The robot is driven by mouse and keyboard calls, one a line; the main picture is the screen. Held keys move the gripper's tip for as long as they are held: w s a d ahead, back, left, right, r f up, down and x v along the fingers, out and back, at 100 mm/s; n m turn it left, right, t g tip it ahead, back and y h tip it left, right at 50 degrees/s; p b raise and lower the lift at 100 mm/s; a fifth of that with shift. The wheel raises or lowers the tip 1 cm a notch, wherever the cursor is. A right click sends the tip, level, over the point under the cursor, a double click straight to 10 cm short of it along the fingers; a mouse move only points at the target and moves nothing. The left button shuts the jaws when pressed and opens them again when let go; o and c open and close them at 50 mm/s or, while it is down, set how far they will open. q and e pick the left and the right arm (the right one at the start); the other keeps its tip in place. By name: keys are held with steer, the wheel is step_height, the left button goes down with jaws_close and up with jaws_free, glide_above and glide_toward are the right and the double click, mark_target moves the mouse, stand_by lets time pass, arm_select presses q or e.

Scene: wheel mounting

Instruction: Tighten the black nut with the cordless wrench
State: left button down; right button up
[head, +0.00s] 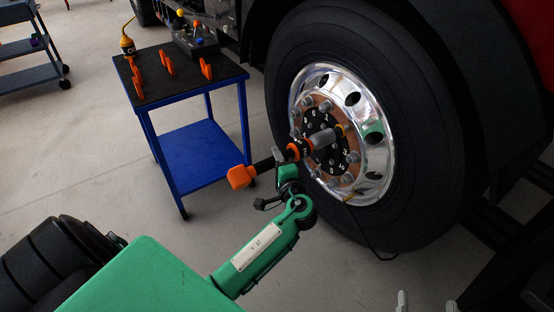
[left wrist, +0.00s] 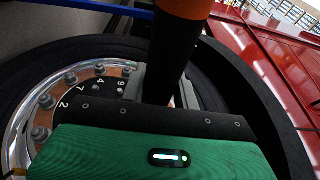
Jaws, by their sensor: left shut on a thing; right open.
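The cordless wrench (head: 265,165) has an orange end, a black body and a grey socket, and my left gripper (head: 287,170) is shut on it. Its socket end reaches the numbered hub of the wheel (head: 375,150), at the upper right of the nut ring. In the left wrist view the wrench (left wrist: 175,50) stands between the grey fingers of my left gripper (left wrist: 160,88). I cannot make out a black nut; the visible wheel nuts (left wrist: 40,134) look grey. The tips of my right gripper (head: 427,303) show at the bottom edge, apart and empty.
A blue cart (head: 205,138) with a dark top stands left of the wheel, carrying orange holders (head: 206,68), a yellow-orange tool (head: 127,45) and a grey box (head: 195,40). Another cart (head: 30,70) is at the far left. Floor is clear between the carts.

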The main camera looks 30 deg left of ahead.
mark_target(294, 150)
arm_select(q)
steer(key=shift+w+d+r+b, duration=0.1)
steer(key=shift+w+d+b, duration=0.2)
steer(key=shift+w, duration=0.5)
steer(key=shift+w+d+r+b, duration=0.15)
steer(key=shift+w+d, duration=0.2)
steer(key=shift+w, duration=0.45)
steer(key=shift+f, duration=0.1)
steer(key=c, duration=1.8)
jaws_free()
jaws_close()
steer(key=shift+w+d+b, duration=0.25)
steer(key=shift+w+d, duration=0.05)
steer(key=shift+w, duration=0.35)
steer(key=shift+w+d+b, duration=0.2)
steer(key=shift+w+d, duration=0.05)
steer(key=shift+w, duration=0.35)
stand_by(2.5)
